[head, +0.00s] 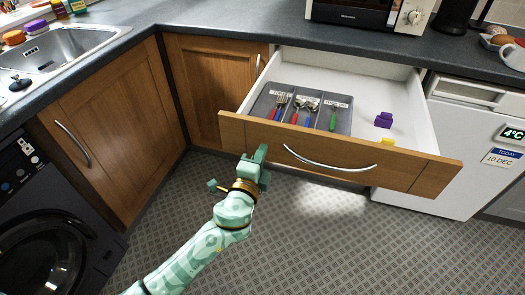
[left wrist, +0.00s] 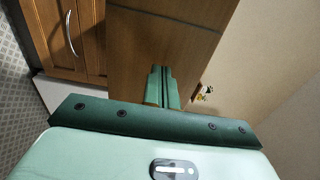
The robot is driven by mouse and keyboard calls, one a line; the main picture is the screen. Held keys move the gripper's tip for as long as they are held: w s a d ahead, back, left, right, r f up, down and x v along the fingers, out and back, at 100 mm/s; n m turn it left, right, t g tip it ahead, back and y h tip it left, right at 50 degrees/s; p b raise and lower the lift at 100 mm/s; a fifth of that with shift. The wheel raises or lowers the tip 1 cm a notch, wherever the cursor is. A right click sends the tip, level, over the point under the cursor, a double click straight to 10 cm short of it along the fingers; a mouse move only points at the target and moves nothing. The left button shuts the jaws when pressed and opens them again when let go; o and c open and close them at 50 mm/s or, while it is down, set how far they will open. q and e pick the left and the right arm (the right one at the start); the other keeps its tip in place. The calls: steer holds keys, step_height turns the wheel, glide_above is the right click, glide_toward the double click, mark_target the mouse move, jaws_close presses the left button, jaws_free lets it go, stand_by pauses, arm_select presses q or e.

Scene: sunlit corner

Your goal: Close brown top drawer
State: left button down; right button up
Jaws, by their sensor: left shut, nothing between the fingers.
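The brown top drawer (head: 240,131) is pulled well out from under the counter, with a curved metal handle on its wooden front. My left gripper (head: 256,158) is shut and empty, in front of the left end of the drawer front and left of the handle. In the left wrist view, the shut fingers (left wrist: 162,86) point at the brown wooden front (left wrist: 150,40). I cannot tell whether the fingertips touch the wood. My right gripper is in neither view.
The drawer holds a grey cutlery tray (head: 345,121), a purple block (head: 383,120) and a yellow piece (head: 388,141). A white fridge (head: 470,150) stands at right. A corner cupboard (head: 110,130) and dark washing machine (head: 60,220) stand at left. The patterned floor below is clear.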

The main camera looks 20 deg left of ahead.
arm_select(q)
steer(key=shift+w, duration=0.65)
